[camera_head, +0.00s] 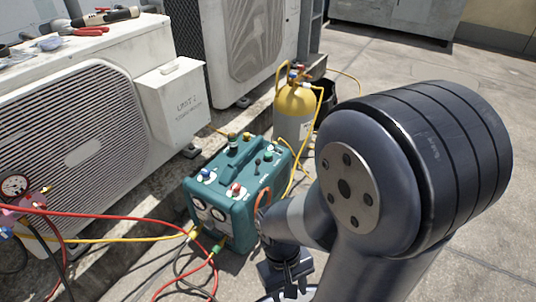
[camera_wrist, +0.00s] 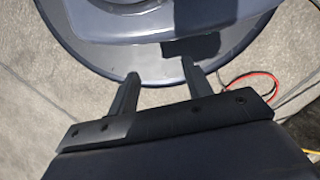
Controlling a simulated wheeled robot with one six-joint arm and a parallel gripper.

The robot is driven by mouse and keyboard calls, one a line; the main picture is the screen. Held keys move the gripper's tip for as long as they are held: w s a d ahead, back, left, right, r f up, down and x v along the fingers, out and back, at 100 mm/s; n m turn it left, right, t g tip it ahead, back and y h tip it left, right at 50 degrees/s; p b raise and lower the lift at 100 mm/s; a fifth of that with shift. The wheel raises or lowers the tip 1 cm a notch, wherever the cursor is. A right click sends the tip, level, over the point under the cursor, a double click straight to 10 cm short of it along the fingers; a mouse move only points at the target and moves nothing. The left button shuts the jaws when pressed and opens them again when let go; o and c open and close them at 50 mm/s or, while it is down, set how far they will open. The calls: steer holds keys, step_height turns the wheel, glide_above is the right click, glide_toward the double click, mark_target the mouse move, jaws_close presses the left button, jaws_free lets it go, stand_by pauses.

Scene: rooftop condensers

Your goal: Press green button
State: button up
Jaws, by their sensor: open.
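A teal machine (camera_head: 232,205) stands on the ground in the middle of the head view, with gauges on its front and several small controls on top. A blue control (camera_head: 206,174) and a red control (camera_head: 236,189) sit on white bases near its front edge. Smaller controls sit farther back; I cannot tell for sure which one is the green button. My gripper is low in the head view, in front of the machine and apart from it. In the wrist view my gripper (camera_wrist: 160,70) has its two fingers spread, with nothing between them. The machine's top is not visible there.
A yellow cylinder (camera_head: 295,112) stands behind the machine. Red and yellow hoses (camera_head: 110,240) run across the ground at left and front. White condenser units (camera_head: 85,125) stand at left, with tools on top. Open paving (camera_head: 440,70) lies at right.

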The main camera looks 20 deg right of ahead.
jaws_close()
stand_by(1.4)
